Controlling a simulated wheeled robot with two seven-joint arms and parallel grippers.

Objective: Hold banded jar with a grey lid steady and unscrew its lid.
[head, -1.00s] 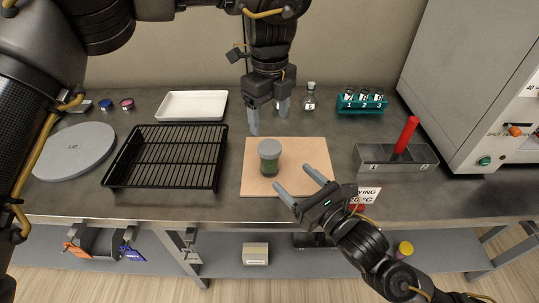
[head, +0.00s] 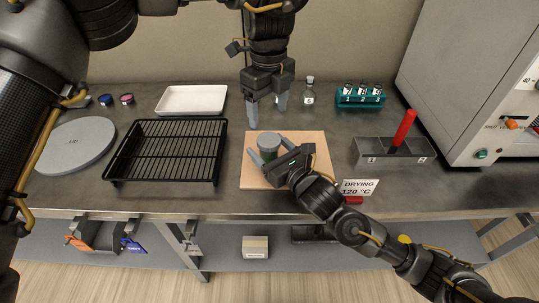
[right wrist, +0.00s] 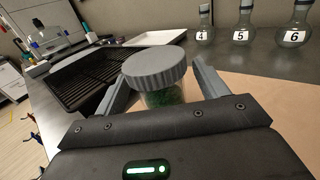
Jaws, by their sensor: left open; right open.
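The banded jar (head: 267,156) with green contents stands upright on a tan board, under its grey lid (head: 269,141). In the right wrist view the ridged lid (right wrist: 153,66) sits on the clear jar body (right wrist: 164,98). My right gripper (head: 267,149) is open, with its fingers on either side of the jar; contact cannot be told. It also shows in the right wrist view (right wrist: 160,85). My left gripper (head: 267,112) is open and empty, pointing down behind and above the jar. The jar's lower front is partly hidden by my right gripper.
The tan board (head: 312,170) has bare room at right. A black wire rack (head: 170,152) and white tray (head: 192,99) lie left. A grey bin with a red handle (head: 402,130), teal vial rack (head: 361,97) and drying sign (head: 359,188) are right.

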